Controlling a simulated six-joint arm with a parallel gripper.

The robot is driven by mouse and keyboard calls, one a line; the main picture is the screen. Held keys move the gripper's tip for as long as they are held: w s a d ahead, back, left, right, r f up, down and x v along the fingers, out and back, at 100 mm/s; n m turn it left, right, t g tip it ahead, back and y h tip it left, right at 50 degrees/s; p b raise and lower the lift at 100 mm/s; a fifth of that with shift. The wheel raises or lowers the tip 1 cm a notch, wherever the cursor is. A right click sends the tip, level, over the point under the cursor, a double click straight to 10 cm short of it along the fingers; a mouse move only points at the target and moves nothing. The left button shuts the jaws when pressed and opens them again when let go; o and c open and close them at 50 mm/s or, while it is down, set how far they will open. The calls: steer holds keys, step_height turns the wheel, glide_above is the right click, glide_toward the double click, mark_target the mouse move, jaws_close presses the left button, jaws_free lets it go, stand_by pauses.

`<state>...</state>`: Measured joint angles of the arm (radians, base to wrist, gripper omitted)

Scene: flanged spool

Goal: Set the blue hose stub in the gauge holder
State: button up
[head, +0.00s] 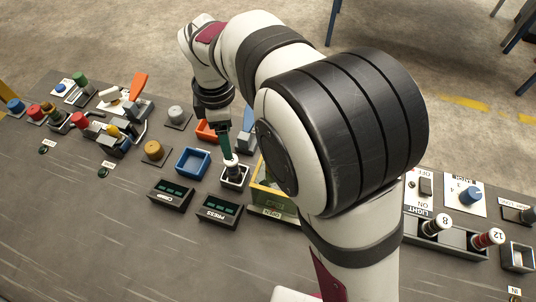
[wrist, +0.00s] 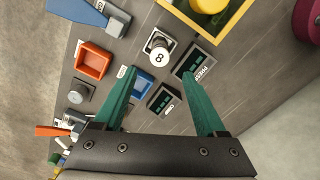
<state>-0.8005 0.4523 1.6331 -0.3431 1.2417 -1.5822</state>
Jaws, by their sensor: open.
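A white-capped stub (head: 232,162) stands about upright in a small square pale-rimmed holder (head: 235,186) beside the two dark gauge boxes. In the wrist view the stub's cap (wrist: 159,56) shows an 8, and its holder (wrist: 170,38) lies around it. The colour of its body is hard to tell. My gripper (head: 226,150) is open just above this stub; in the wrist view its green fingers (wrist: 160,73) are spread with the cap between and beyond the tips. Two more stubs, marked 8 (head: 438,224) and 12 (head: 488,238), stand in a grey rack at right.
The gauge boxes (head: 218,210) (head: 171,194) stand in front of the holder. A blue tray (head: 193,163) lies left, and a yellow-walled box (head: 272,200) stands close right. An orange tray (wrist: 92,62) is behind. Several coloured knobs crowd the far left. The front table is clear.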

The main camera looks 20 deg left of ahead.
steer(key=d+r+m, duration=0.1)
steer(key=d+m, duration=0.1)
steer(key=d, duration=0.1)
steer(key=d+r+m, duration=0.1)
steer(key=d+m, duration=0.1)
steer(key=d, duration=0.1)
steer(key=d+r+m, duration=0.1)
steer(key=d+m, duration=0.1)
steer(key=d, duration=0.1)
steer(key=shift+s+r+m, duration=0.2)
steer(key=shift+r+m, duration=0.1)
steer(key=shift+r, duration=0.05)
steer(key=s+d+m+y, duration=0.1)
steer(key=s+d+m, duration=1.4)
steer(key=m, duration=0.7)
steer(key=shift+s+d+y, duration=0.4)
steer(key=shift+d, duration=0.85)
